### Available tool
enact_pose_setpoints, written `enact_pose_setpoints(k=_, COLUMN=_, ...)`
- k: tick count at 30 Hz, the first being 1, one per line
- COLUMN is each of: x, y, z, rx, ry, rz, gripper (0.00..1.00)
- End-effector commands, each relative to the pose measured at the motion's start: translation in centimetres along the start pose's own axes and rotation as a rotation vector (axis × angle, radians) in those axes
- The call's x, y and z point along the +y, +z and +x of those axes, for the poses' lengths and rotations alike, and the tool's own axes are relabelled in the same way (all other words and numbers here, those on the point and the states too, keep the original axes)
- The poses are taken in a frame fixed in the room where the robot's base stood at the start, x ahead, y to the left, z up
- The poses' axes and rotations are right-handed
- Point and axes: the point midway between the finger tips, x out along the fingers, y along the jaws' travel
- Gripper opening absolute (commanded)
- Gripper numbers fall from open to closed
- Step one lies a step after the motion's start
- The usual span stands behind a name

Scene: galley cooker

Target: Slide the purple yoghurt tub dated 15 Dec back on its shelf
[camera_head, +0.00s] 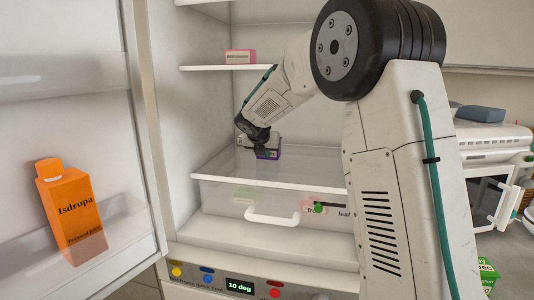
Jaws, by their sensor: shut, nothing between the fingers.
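A clear drawer (225,193) with a white handle (272,217) holds blurred packs. A pink-and-white box (240,57) stands on the upper shelf (205,68). The open door at left holds an orange carton (72,210). My arm hides the fridge's right side.

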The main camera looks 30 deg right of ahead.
Motion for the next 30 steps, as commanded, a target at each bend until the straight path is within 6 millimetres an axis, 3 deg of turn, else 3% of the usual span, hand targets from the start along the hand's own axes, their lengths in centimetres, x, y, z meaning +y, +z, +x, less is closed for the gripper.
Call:
enact_pose_setpoints(k=8, x=-0.1, y=-2.1, z=-2.3, rx=0.000, ry=-0.004, rz=0.005, gripper=0.00)
enact_pose_setpoints(k=15, x=0.6, y=-2.2, z=-8.3, rx=-0.001, ry=0.002, rz=0.001, gripper=0.00)
enact_pose_setpoints(k=19, x=0.7, y=-2.2, z=-10.5, rx=-0.001, ry=0.003, rz=0.000, gripper=0.00)
enact_pose_setpoints(k=24, x=0.6, y=-2.2, z=-11.9, rx=0.001, ry=0.001, rz=0.000, gripper=0.00)
enact_pose_setpoints(k=30, x=0.5, y=-2.2, z=-12.2, rx=0.001, ry=-0.001, rz=0.010, gripper=0.00)
